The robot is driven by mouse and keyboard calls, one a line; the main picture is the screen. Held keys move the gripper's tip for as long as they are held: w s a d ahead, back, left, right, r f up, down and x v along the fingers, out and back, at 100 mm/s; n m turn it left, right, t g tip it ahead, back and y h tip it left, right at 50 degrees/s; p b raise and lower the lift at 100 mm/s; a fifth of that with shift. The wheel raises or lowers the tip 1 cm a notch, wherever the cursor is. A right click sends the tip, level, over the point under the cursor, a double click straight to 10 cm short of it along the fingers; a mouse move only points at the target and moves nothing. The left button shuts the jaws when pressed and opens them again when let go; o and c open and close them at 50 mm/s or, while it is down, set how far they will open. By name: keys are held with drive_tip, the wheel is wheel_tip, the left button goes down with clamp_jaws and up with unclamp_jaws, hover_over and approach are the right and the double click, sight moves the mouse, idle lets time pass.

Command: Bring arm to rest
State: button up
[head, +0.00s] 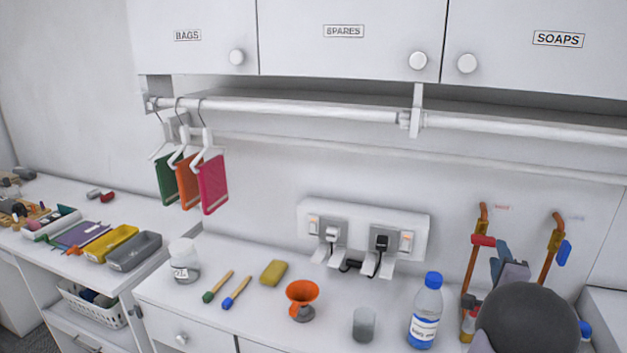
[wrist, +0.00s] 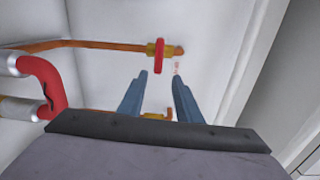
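My gripper (head: 507,262) is at the right of the head view, in front of the wall between two copper pipes. In the wrist view its two blue-grey fingers (wrist: 158,92) stand apart with a clear gap and nothing between them. The left copper pipe (head: 470,265) carries a red valve handle (head: 483,240), and the right pipe (head: 549,258) a blue one (head: 564,253). In the wrist view a red handle (wrist: 160,56) lies beyond the fingertips. A dark round part of my arm hides the counter below the gripper.
A water bottle (head: 425,312), grey cup (head: 364,324), orange funnel (head: 302,292), yellow sponge (head: 273,272), two brushes and a jar (head: 184,260) stand on the counter. A double socket (head: 364,236) is on the wall. Hangers with coloured cloths (head: 213,185) hang from a rail under the cabinets.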

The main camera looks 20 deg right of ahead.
drive_tip(key=a+r+m+g+y+p, duration=0.2)
drive_tip(key=a+r+m+g+p, duration=0.25)
drive_tip(key=a+r, duration=0.35)
drive_tip(key=w+a+f+n+g+y+b, duration=0.1)
drive_tip(key=a+f+n+y, duration=0.1)
drive_tip(key=a+f+n, duration=0.45)
drive_tip(key=w+a+f+n+g+y+b, duration=0.1)
drive_tip(key=w+a+f+n+y, duration=0.15)
drive_tip(key=a, duration=0.65)
drive_tip(key=w+a+f+n+y+b, duration=0.1)
drive_tip(key=a+f+n, duration=0.45)
drive_tip(key=a, duration=0.25)
drive_tip(key=s+a+f+n+g+y, duration=0.1)
drive_tip(key=s+a+f+n+g, duration=0.1)
drive_tip(key=s+a+f+n, duration=0.2)
drive_tip(key=s+a+f+n+g+y+b, duration=0.1)
drive_tip(key=s+a+f+n+g+y, duration=0.1)
drive_tip(key=s+a+f+n, duration=0.2)
drive_tip(key=s+a+f+n+g+y+b, duration=0.1)
drive_tip(key=s+a+f+n, duration=0.3)
drive_tip(key=a+n, duration=0.5)
drive_tip(key=s+a+g+y, duration=0.1)
drive_tip(key=a, duration=0.5)
drive_tip(key=shift+s+a+n, duration=0.15)
drive_tip(key=shift+s+n, duration=0.15)
